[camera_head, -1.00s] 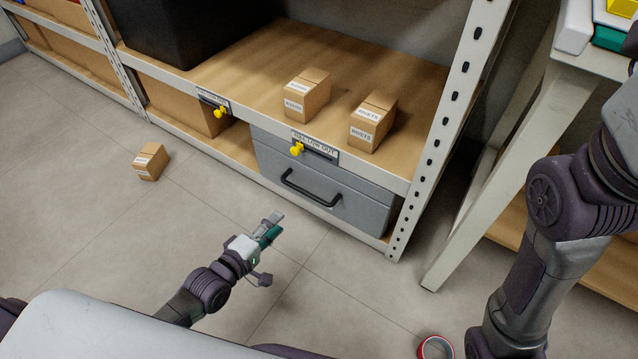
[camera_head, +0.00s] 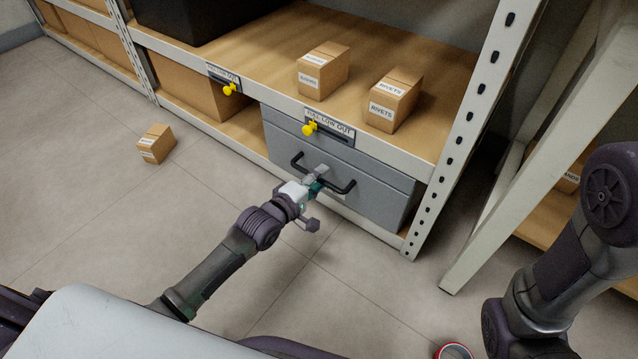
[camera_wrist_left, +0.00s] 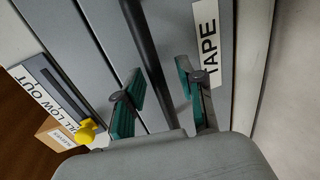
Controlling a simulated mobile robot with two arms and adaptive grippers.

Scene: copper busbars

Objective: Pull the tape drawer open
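The tape drawer (camera_head: 372,204) is a grey box front under the shelf. It looks shut, about flush with the rack. Its dark bar handle (camera_head: 340,187) runs across the front; part of it is hidden by my left gripper. In the left wrist view the white TAPE label (camera_wrist_left: 210,40) is on the drawer front, beside the handle (camera_wrist_left: 146,50). My left gripper (camera_head: 317,179) is at the handle. In the left wrist view its green-padded fingers (camera_wrist_left: 163,98) are apart, one on each side of the bar. My right arm shows at the right; its gripper is out of view.
A yellow knob (camera_head: 309,128) and a label strip (camera_head: 331,122) sit on the shelf edge above the drawer. Two small cartons stand on the shelf. Another carton (camera_head: 156,143) lies on the floor at left. A rack upright (camera_head: 460,150) stands right of the drawer.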

